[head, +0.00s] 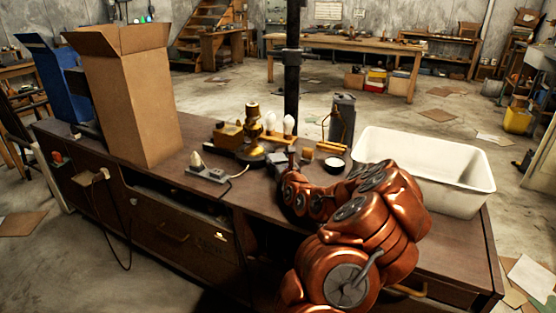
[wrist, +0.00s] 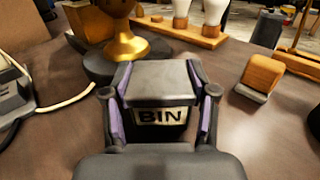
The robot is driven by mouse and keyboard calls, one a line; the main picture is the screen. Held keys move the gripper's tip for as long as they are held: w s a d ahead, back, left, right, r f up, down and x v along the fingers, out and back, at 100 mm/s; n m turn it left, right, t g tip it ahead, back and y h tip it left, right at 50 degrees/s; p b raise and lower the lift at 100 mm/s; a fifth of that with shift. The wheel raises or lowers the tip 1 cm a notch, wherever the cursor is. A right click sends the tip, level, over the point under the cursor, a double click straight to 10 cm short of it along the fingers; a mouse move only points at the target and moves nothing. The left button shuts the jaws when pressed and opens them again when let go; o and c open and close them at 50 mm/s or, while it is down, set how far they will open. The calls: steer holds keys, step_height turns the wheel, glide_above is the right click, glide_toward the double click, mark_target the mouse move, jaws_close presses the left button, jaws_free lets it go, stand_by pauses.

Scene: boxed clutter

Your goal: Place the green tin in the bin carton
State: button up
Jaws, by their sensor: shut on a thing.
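My gripper (wrist: 160,118) is shut on a dark grey block (wrist: 158,82) with a plate reading "BIN" on its front. In the head view the gripper is low over the middle of the bench, mostly hidden by my copper arm; whether the block touches the bench is unclear. A tall open cardboard carton (head: 135,105) stands upright at the left; no BIN lettering shows on it. No plainly green tin shows. A dark grey-green canister (head: 343,115) stands at the back of the bench; I cannot tell if it is the tin.
A white tub (head: 465,180) stands at the right. A brass-topped piece (wrist: 125,35) and a wooden stand with white bulbs (wrist: 185,30) are just beyond the gripper. A wood-topped block (wrist: 262,75) is to its right. A socket with a cord (head: 208,173) lies left.

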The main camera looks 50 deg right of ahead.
steer(key=o, duration=1.3)
steer(key=shift+f, duration=0.1)
steer(key=shift+c, duration=0.2)
